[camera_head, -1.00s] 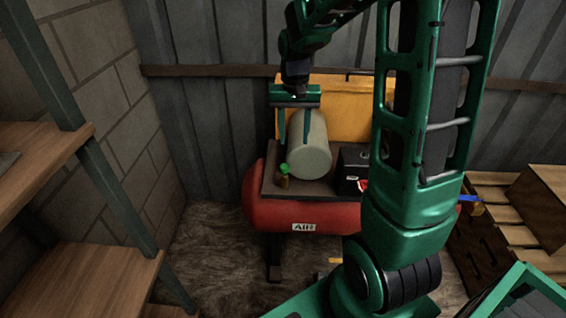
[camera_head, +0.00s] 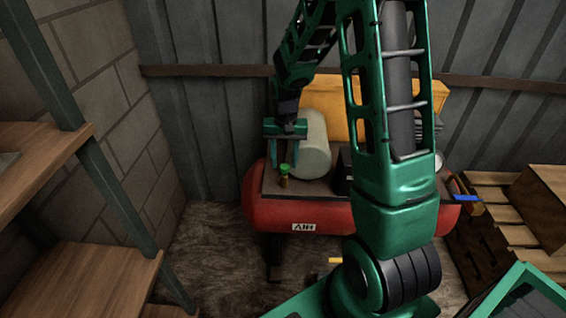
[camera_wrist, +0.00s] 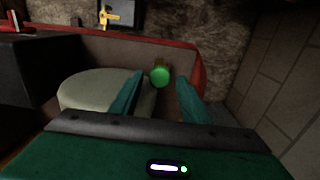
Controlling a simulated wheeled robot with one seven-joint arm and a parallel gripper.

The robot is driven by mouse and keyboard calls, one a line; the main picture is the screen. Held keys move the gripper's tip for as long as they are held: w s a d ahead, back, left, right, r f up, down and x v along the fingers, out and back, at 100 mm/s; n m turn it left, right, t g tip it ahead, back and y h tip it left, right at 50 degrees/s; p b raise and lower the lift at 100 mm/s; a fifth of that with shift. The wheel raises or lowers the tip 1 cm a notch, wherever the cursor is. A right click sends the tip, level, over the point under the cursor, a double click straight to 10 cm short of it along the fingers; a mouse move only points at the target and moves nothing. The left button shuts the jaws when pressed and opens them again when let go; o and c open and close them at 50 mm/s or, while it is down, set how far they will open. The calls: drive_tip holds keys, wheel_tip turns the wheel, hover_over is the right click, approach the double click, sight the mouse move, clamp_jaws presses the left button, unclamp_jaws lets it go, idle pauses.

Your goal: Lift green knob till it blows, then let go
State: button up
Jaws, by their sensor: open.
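The green knob (camera_head: 284,168) sits on a small brass fitting (camera_head: 284,181) at the front left of the compressor's top plate. In the wrist view the round green knob (camera_wrist: 160,77) shows just beyond the fingertips, between their lines. My gripper (camera_head: 285,158) is open and empty, close above and behind the knob in the head view. Its two fingers (camera_wrist: 160,82) stand apart on either side of the knob in the wrist view. I see no clear contact. The red air tank (camera_head: 345,214) with an AIR label lies under the plate.
A dark box (camera_head: 343,170) stands further right. A yellow panel (camera_head: 325,97) is behind. Wooden shelves (camera_head: 85,250) are at left, pallets (camera_head: 500,200) at right.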

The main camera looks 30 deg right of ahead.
sight(284, 165)
drive_tip(key=shift+f, duration=0.45)
clamp_jaws()
drive_tip(key=shift+r, duration=0.65)
unclamp_jaws()
wheel_tip(284, 165, up, 11)
drive_tip(key=shift+f, duration=0.15)
